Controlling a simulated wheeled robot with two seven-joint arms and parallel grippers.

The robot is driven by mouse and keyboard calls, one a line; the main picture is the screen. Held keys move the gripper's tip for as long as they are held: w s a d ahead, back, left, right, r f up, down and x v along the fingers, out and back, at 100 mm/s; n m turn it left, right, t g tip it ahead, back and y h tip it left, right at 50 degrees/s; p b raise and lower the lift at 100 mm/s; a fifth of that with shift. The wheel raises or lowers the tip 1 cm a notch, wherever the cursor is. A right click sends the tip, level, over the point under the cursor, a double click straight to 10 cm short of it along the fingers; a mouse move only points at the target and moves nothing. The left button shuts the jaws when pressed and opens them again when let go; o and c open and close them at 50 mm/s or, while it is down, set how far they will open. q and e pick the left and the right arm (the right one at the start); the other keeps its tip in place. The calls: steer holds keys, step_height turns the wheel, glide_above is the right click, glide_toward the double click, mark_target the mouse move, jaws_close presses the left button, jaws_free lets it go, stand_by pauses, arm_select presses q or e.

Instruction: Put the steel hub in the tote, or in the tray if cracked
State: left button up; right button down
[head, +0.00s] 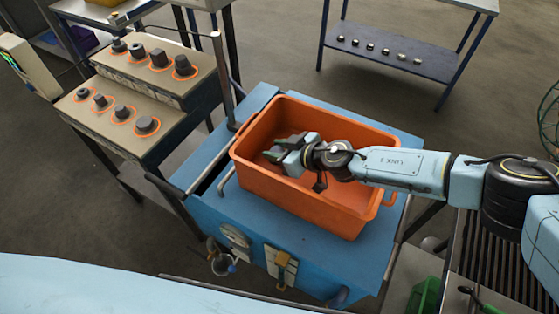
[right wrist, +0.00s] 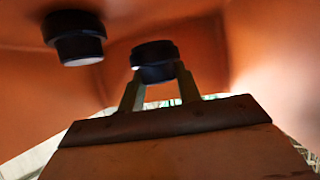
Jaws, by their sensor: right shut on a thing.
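The orange tote (head: 350,218) stands on a blue cart. My right gripper (head: 273,150) reaches down inside it, toward its left end. In the right wrist view the gripper (right wrist: 155,85) is shut on a dark, round, stepped steel hub (right wrist: 155,60). The tote's orange inside (right wrist: 50,100) surrounds it there. A second dark stepped hub (right wrist: 75,40) is in the tote to the left, apart from the held one. I cannot tell whether the held hub touches the tote floor, and no crack can be made out. My left gripper is not in view.
A stepped stand (head: 122,138) at the left holds several dark metal parts in orange rings. A post (head: 224,85) rises beside the tote. A far shelf (head: 385,58) bears several small parts. A green bin (head: 425,296) is at the lower right.

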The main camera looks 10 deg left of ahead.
step_height(320, 180, down, 3)
steer(key=shift+f+b, duration=0.1)
steer(key=shift+b, duration=0.7)
steer(key=c, duration=1.3)
jaws_free()
steer(key=shift+f, duration=0.1)
steer(key=shift+o, duration=0.2)
steer(key=shift+d+r, duration=0.1)
steer(key=shift+r, duration=0.1)
steer(key=p+v, duration=0.4)
steer(key=v, duration=0.7)
steer(key=shift+s+d+r, duration=0.2)
steer(key=shift+s+d, duration=0.05)
steer(key=shift+s, duration=0.05)
